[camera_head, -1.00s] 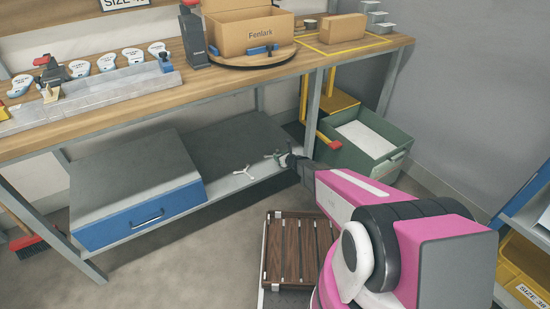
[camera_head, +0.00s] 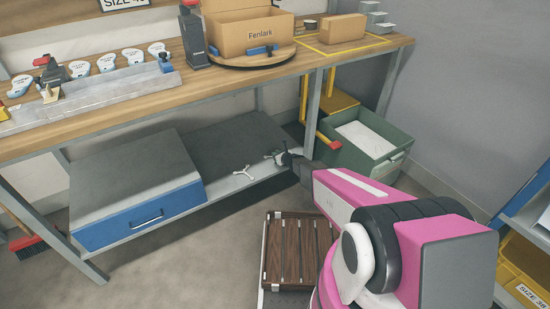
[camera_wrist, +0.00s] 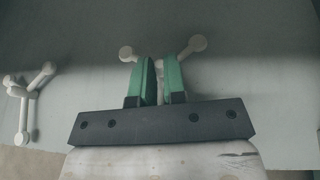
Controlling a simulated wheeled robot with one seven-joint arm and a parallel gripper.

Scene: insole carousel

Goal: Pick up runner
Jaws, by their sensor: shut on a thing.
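My gripper (camera_head: 277,157) is low at the front of the bench's lower shelf. In the wrist view its two green fingers (camera_wrist: 158,68) are shut on a runner (camera_wrist: 197,43), a pale three-armed piece with round knobs. Two knobbed arms stick out beyond the fingers; the rest is hidden between and behind them. A second runner (camera_head: 243,170), of the same pale three-armed shape, lies on the shelf to the left of my gripper, apart from it. It also shows at the left of the wrist view (camera_wrist: 30,95).
The grey lower shelf (camera_head: 240,183) holds a grey box with a blue drawer (camera_head: 140,217) at left. A green bin (camera_head: 385,165) stands right of my gripper. A slatted wooden platform (camera_head: 298,250) is on the floor in front. The bench top (camera_head: 230,80) is overhead.

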